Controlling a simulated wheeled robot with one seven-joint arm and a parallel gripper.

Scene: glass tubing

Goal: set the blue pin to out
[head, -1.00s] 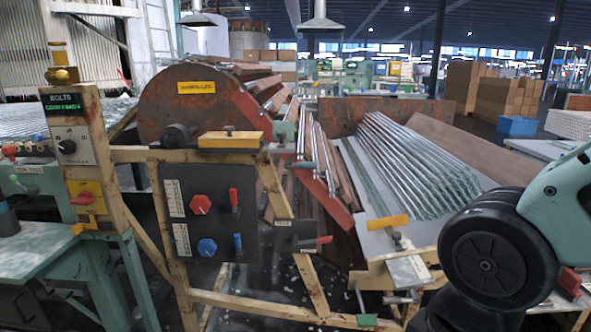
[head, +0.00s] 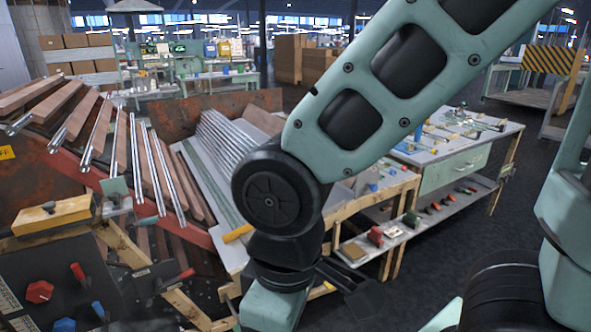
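The blue pin (head: 98,311) is a small blue handle on the dark control panel (head: 92,262) at the lower left of the head view. It stands to the right of a blue knob (head: 64,325) and below a red pin (head: 77,271). A red knob (head: 40,291) is to its upper left. The pin is small here, and I cannot tell how far it sticks out. My arm crosses the middle of the view and runs down out of the bottom edge, well right of the panel. I cannot make out my gripper's fingers.
A yellow block (head: 50,215) sits on the frame above the panel. Glass tubes (head: 158,170) lie on sloping racks behind it. A bench with drawers (head: 455,165) stands at the right, with a lower shelf of small parts. Dark floor (head: 455,235) shows beside it.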

